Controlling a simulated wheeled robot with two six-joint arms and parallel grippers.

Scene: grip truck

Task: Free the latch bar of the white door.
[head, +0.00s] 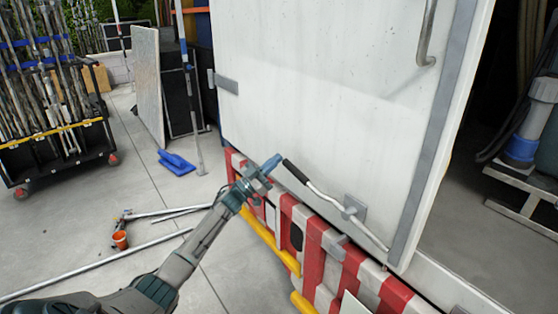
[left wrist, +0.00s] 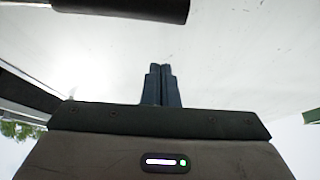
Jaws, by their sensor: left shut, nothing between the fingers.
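The white door (head: 320,90) of the truck fills the middle of the head view, its right edge beside an opening. The latch bar (head: 330,200) is a thin metal rod with a black grip, slanting down to the right across the door's lower part through a grey bracket (head: 354,208). My left gripper (head: 271,164) is shut and empty, just left of the grip's upper end. In the left wrist view its closed fingers (left wrist: 162,70) point at the white door, and the black grip (left wrist: 125,8) lies beyond the tips, apart from them in the picture. My right gripper is not in view.
A red-and-white striped bumper (head: 315,250) with yellow rails (head: 270,240) runs below the door. A curved handle (head: 427,35) is higher on the door. Poles (head: 150,240) and an orange cup (head: 120,240) lie on the floor at left. A pole cart (head: 55,145) stands farther back.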

